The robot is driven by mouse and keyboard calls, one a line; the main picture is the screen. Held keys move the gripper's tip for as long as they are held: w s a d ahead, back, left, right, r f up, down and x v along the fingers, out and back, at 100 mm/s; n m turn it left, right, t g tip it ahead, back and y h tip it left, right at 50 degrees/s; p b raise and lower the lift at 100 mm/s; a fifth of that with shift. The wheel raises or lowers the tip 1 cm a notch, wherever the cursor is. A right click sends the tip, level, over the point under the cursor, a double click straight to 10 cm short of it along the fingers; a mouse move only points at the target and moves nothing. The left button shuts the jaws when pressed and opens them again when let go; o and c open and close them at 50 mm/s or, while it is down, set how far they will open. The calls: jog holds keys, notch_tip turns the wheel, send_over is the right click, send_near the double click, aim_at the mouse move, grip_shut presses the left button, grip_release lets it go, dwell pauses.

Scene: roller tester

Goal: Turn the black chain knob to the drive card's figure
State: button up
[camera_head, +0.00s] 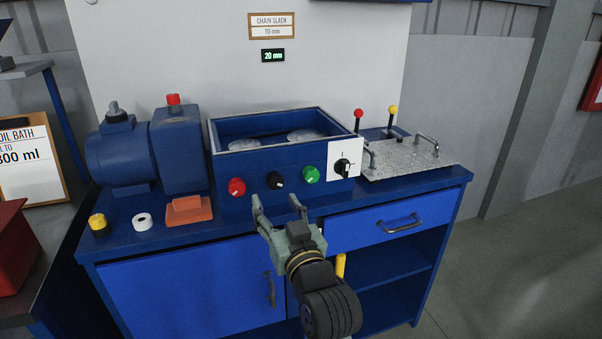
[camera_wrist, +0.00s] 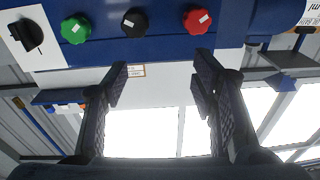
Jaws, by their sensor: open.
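The black knob (camera_head: 275,180) with a white pointer mark sits between a red and a green knob on the front of the blue housing. It also shows upside down in the wrist view (camera_wrist: 135,22). A framed card (camera_head: 272,26) on the wall panel reads "CHAIN SLACK" and what looks like 10 mm. A small display (camera_head: 273,56) below it reads 20 mm in green. My gripper (camera_head: 278,203) is open and empty in front of the housing, just below the black knob in the picture. In the wrist view its fingers (camera_wrist: 160,68) are apart, and the knob lies beyond them, untouched.
The red knob (camera_head: 237,187) and green knob (camera_head: 310,174) flank the black one closely. A black rotary switch (camera_head: 343,168) on a white plate is to the right. An orange block (camera_head: 188,209) and white roll (camera_head: 142,221) lie left on the blue bench (camera_head: 170,241).

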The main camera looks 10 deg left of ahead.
aim_at(277, 185)
jog(key=shift+m+h, duration=0.4)
jog(key=shift+h, duration=0.3)
jog(key=w+a, duration=0.1)
jog(key=w, duration=0.2)
jog(key=w+a+f, duration=0.1)
jog(key=w, duration=0.2)
jog(key=w+a+f+b, duration=0.1)
jog(key=w, duration=0.2)
jog(key=shift+w, duration=0.4)
jog(key=shift+c, duration=0.4)
jog(key=c, duration=1.1)
jog(key=shift+o, duration=0.2)
jog(key=shift+n, duration=0.3)
